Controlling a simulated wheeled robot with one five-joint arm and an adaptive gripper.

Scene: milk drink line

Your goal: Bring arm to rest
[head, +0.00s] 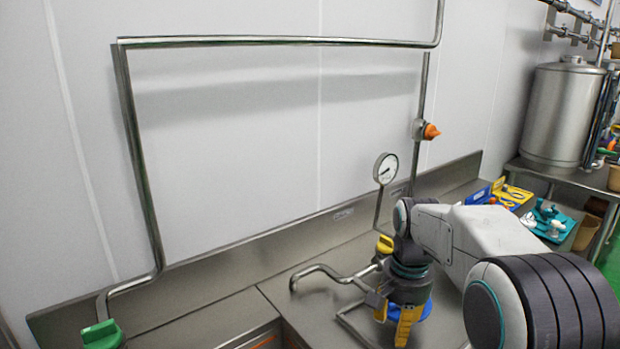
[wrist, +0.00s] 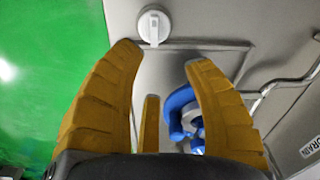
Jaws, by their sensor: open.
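My gripper (head: 396,325) hangs fingers-down over the steel counter in the head view, below the wrist of my white and black arm. Its yellow fingers also show in the wrist view (wrist: 163,62), spread apart with nothing held between them. A blue curved part (wrist: 180,108) shows past the right finger in the wrist view, partly hidden by it. Some blue also shows behind my gripper in the head view (head: 427,309). I cannot tell whether the fingers touch anything.
A bent steel spout (head: 325,270), a yellow valve handle (head: 385,244) and a pressure gauge (head: 386,168) stand close to my gripper. A white knob (wrist: 154,25) lies beyond the fingertips. Blue and teal trays with tools are at right. The counter's left part is largely clear.

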